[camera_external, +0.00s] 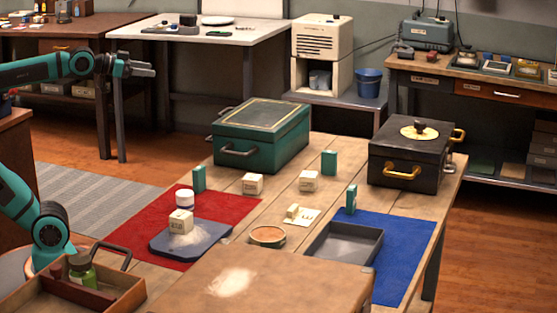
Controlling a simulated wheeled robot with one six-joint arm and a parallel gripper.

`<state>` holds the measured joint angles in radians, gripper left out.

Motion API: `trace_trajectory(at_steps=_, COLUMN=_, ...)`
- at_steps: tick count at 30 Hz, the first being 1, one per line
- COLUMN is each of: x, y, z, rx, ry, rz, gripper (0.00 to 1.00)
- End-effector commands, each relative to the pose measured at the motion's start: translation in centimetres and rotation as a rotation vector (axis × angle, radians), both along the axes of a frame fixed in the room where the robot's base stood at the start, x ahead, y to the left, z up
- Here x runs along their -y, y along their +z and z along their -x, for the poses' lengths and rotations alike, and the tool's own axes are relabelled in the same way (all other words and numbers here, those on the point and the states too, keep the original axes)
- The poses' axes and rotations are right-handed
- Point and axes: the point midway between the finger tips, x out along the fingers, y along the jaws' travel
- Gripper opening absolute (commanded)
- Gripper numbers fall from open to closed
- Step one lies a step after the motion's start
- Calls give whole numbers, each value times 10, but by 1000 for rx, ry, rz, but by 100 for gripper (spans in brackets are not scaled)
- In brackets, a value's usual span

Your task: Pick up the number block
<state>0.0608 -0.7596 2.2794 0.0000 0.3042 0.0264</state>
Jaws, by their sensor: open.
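Several cream blocks with dark marks stand on the wooden table. One block (180,222) sits on a dark blue board (212,237) over the red mat. Two more, a block (252,184) and another block (308,181), stand on bare wood near the middle. A smaller cream piece (292,211) rests on a pale sheet. The marks are too small to read, so I cannot tell which is the number block. My gripper (150,69) is open and empty, high at the upper left, well away from all the blocks.
A green chest (261,143) and a black box (408,157) stand at the table's back.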

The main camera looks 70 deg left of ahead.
Motion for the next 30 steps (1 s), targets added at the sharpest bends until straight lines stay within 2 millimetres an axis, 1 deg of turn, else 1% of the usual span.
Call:
trace_trajectory(at_steps=1, x=7, y=0, z=-13, rx=-42, ry=-17, rz=-9, gripper=68)
trace_trajectory(at_steps=3, x=15, y=0, z=-29, rx=-101, ry=-37, rz=-20, gripper=68)
trace_trajectory(at_steps=11, x=50, y=-6, z=-84, rx=-318, ry=-116, rz=-75, gripper=68)
trace_trajectory(at_steps=15, x=73, y=-13, z=-111, rx=-433, ry=-159, rz=-108, gripper=68)
trace_trajectory(at_steps=23, x=118, y=-29, z=-157, rx=-646, ry=-243, rz=-180, gripper=68)
trace_trajectory(at_steps=30, x=165, y=-49, z=-192, rx=-837, ry=-320, rz=-256, gripper=68)
